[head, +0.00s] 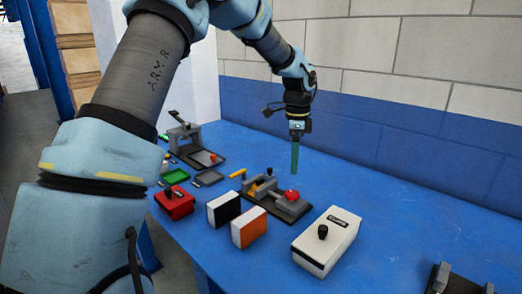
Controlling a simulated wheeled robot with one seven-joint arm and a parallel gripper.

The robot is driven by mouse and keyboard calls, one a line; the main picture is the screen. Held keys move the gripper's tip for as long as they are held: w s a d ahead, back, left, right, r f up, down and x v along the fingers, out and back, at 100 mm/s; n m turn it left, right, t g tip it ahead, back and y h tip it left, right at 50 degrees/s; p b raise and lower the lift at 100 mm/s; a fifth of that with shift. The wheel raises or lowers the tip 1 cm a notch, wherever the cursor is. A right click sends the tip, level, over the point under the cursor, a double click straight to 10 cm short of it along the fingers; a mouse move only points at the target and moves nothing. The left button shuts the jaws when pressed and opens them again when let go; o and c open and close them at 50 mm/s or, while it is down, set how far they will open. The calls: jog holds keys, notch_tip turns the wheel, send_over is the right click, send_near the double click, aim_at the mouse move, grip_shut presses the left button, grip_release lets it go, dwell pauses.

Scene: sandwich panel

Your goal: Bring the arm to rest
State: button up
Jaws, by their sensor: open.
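My gripper (294,170) hangs pointing down from my arm, above the blue table (385,225) near the wall. Its green finger shows edge-on, as one narrow strip, with nothing seen between the jaws. It is open and appears apart from the things below it. My arm reaches from the left front, up past the top edge and down to the gripper.
Below the gripper stands a grey device with a red knob (291,195). A white box (326,241), orange-sided block (249,228), dark-faced block (223,208), red box (174,203), green tray (175,176) and grey press (186,138) stand around. A brick wall (425,105) rises behind.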

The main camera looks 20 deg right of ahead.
jog(key=s+a+n, duration=0.2)
jog(key=a+n, duration=0.9)
jog(key=a, duration=1.2)
jog(key=s+a+n, duration=0.4)
jog(key=a+n, duration=0.1)
jog(key=a, duration=0.2)
jog(key=s+a+f+n+t, duration=0.1)
jog(key=s+a+n, duration=0.4)
jog(key=a, duration=0.2)
jog(key=shift+n+t, duration=0.3)
jog(key=shift+n, duration=0.1)
jog(key=shift+w, duration=0.1)
